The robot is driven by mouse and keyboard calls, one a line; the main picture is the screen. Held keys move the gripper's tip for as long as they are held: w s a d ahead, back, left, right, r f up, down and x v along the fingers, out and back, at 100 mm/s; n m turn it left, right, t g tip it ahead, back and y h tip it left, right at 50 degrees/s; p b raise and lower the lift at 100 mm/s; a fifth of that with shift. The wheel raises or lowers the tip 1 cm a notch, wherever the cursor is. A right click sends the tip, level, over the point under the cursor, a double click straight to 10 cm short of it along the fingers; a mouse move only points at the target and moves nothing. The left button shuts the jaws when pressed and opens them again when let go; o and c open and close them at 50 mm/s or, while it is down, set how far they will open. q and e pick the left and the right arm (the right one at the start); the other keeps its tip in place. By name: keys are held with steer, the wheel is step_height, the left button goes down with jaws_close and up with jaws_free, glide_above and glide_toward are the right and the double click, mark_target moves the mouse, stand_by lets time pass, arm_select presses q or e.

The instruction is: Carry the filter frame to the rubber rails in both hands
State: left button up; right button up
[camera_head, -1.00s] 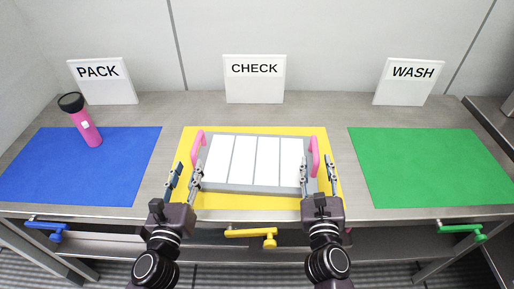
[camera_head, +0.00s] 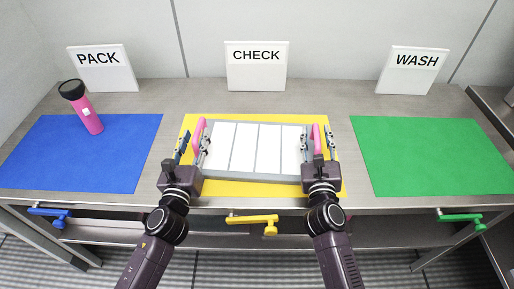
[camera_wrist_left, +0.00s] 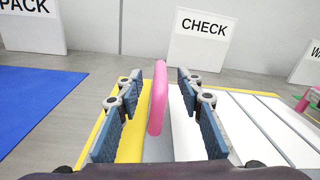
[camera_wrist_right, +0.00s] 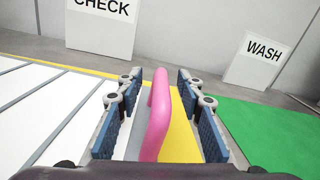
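The filter frame (camera_head: 257,177) is a grey frame with white panels, lying on the yellow mat (camera_head: 230,188) below the CHECK sign. It has a pink handle at each end, the left handle (camera_wrist_left: 158,100) and the right handle (camera_wrist_right: 156,118). My left gripper (camera_head: 193,145) is open, with its blue-padded fingers on either side of the left handle and gaps showing. My right gripper (camera_head: 318,143) is open around the right handle in the same way. No rubber rails can be made out in these views.
A pink flashlight (camera_head: 86,112) with a black head stands on the blue mat (camera_head: 110,160) at left. A green mat (camera_head: 430,155) lies clear at right. PACK (camera_head: 102,68), CHECK (camera_head: 256,66) and WASH (camera_head: 411,70) signs stand behind. Blue, yellow (camera_head: 255,222) and green handles line the front edge.

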arm_select(q)
steer(key=shift+w+d, duration=0.1)
steer(key=shift+w, duration=0.55)
arm_select(e)
steer(key=shift+w, duration=0.65)
arm_select(q)
steer(key=shift+c, duration=0.4)
arm_select(e)
steer(key=shift+c, duration=0.4)
arm_select(q)
jaws_close()
arm_select(e)
jaws_close()
arm_select(q)
steer(key=shift+r, duration=0.15)
arm_select(e)
steer(key=shift+r, duration=0.1)
